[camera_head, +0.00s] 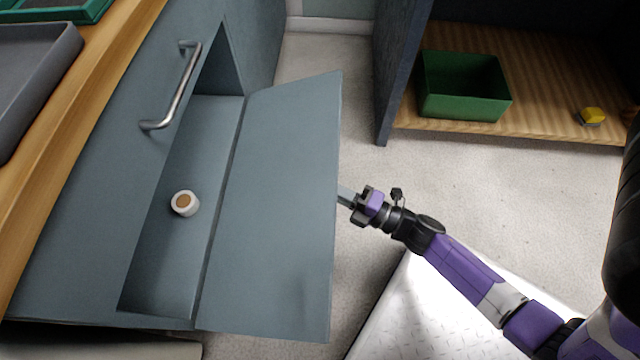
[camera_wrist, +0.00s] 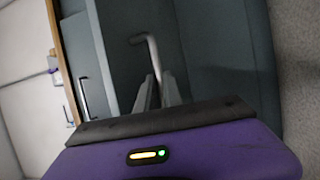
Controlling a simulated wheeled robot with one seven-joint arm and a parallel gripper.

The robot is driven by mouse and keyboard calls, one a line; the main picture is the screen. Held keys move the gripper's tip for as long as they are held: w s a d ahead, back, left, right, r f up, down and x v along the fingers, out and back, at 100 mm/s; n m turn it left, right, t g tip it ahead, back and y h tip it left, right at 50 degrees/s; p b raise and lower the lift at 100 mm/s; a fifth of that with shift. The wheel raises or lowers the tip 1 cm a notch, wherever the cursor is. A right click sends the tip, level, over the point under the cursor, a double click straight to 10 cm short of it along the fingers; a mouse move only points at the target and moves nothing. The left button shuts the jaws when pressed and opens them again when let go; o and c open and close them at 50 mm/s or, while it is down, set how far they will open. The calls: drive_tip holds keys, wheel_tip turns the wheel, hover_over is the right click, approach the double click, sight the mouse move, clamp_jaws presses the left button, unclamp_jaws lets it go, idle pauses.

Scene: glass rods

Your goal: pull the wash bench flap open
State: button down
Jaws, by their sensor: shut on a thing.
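The wash bench flap (camera_head: 280,210), a grey-blue panel, is swung down and outward from the front of the bench. The compartment behind it is exposed. My gripper (camera_head: 345,194) is at the flap's outer edge, on its far side from the compartment. In the wrist view my gripper (camera_wrist: 158,92) is shut on a bent metal bar handle (camera_wrist: 152,48). In the head view that handle is hidden behind the flap.
A small white roll with a brown centre (camera_head: 185,203) is in the open compartment. Another bar handle (camera_head: 178,88) is on the bench front above. At right, a wooden shelf (camera_head: 540,125) bears a green bin (camera_head: 460,88) and a yellow sponge-like object (camera_head: 592,116). Pale floor lies between.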

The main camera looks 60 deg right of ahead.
drive_tip(key=shift+a+f+m+t+y+b, duration=0.15)
drive_tip(key=shift+f+t+b, duration=0.2)
drive_tip(key=shift+f+b, duration=0.35)
drive_tip(key=shift+a+f+m+t+y+b, duration=0.15)
drive_tip(key=shift+f+t+b, duration=0.2)
drive_tip(key=shift+f+b, duration=0.25)
drive_tip(key=c, duration=1.5)
unclamp_jaws()
drive_tip(key=shift+s+d, duration=0.1)
drive_tip(key=shift+d, duration=0.05)
drive_tip(key=shift+d, duration=0.2)
